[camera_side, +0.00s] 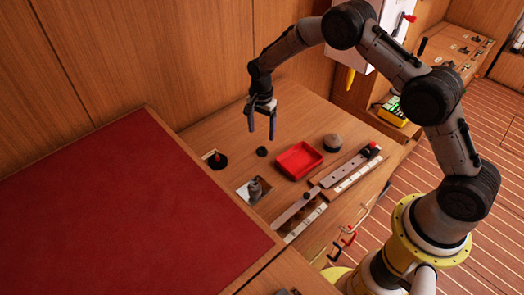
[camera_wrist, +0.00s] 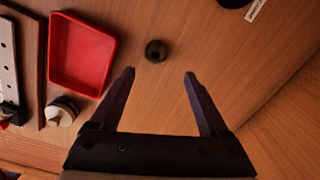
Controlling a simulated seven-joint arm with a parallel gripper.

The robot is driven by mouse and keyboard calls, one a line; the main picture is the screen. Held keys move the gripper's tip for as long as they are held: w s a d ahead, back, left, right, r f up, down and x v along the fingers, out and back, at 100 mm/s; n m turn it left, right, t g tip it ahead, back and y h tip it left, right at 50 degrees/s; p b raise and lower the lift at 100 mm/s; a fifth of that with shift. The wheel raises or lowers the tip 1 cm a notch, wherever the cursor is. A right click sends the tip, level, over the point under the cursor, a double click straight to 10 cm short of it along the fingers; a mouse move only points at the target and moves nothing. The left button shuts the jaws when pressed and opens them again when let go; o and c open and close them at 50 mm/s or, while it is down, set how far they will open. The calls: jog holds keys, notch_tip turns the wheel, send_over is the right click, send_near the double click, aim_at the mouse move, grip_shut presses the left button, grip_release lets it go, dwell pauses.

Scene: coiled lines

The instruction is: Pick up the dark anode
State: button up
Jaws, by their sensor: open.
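A small dark round piece, which looks like the dark anode (camera_side: 262,151), lies on the wooden worktop left of a red tray. In the wrist view the dark anode (camera_wrist: 156,51) shows a small hollow or hole in its top. It lies beyond the fingertips, between their lines. My gripper (camera_side: 262,132) is open and empty, fingers pointing down, apparently above the anode. In the wrist view my gripper (camera_wrist: 159,74) has its two fingers spread wide, with bare wood between them.
The red tray (camera_side: 299,160) is empty. A black-based item (camera_side: 217,161) and a grey piece on a light plate (camera_side: 254,188) stand to the left. Long metal strips (camera_side: 325,190) lie in front. Clear wood surrounds the anode.

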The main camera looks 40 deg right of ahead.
aim_at(262, 151)
jog(key=shift+s+a+f, duration=0.1)
jog(key=shift+s+f, duration=0.05)
jog(key=shift+f, duration=0.95)
jog(key=shift+s+f, duration=0.15)
jog(key=shift+f, duration=1)
jog(key=shift+s+a+f, duration=0.1)
jog(key=shift+s+f, duration=0.05)
jog(key=shift+f, duration=0.95)
grip_shut()
